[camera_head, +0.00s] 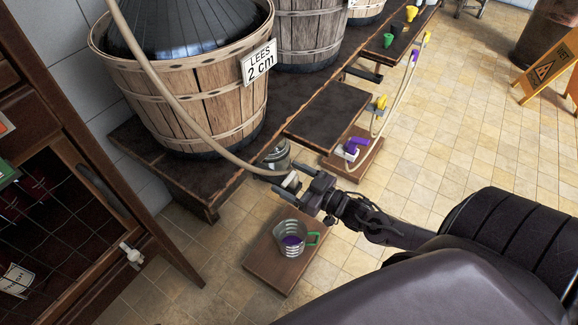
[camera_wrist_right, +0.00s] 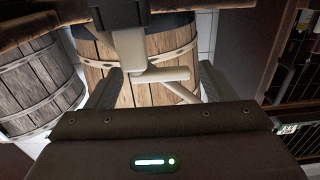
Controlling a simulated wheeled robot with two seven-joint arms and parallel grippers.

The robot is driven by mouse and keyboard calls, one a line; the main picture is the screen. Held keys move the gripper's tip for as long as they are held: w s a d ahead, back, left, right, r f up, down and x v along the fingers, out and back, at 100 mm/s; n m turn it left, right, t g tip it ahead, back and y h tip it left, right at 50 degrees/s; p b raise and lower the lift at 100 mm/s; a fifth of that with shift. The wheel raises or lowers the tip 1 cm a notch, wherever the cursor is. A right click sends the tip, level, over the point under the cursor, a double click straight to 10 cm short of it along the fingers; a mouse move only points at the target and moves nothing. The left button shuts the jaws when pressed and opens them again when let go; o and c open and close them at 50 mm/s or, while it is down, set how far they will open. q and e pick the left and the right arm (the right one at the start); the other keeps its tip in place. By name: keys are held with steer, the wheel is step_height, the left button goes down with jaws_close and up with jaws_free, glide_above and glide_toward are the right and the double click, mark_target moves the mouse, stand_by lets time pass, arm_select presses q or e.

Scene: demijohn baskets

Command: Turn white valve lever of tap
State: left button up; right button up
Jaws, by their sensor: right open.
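A pale tap (camera_head: 290,181) sits at the lower end of a beige hose (camera_head: 190,115), just off the tips of my right gripper (camera_head: 304,194). In the right wrist view, the tap's pale body (camera_wrist_right: 130,45) and a whitish bar that looks like the valve lever (camera_wrist_right: 163,74) lie between the two dark fingers of my right gripper (camera_wrist_right: 158,85). The fingers are apart, and I cannot tell whether either touches the lever. The gripper partly hides the tap in the head view. My left gripper is not in view.
A wooden-stave basket (camera_head: 190,105) with a "LEES 2 cm" sign (camera_head: 259,62) stands on a dark bench (camera_head: 325,110). A dark cabinet (camera_head: 85,170) is at left.

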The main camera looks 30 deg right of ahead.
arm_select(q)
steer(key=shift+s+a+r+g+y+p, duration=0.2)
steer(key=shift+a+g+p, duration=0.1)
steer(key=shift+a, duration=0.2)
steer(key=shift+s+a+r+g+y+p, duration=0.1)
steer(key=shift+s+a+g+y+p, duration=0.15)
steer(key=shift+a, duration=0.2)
arm_select(e)
steer(key=v, duration=0.7)
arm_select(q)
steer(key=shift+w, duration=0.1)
arm_select(e)
steer(key=shift+w+a, duration=0.1)
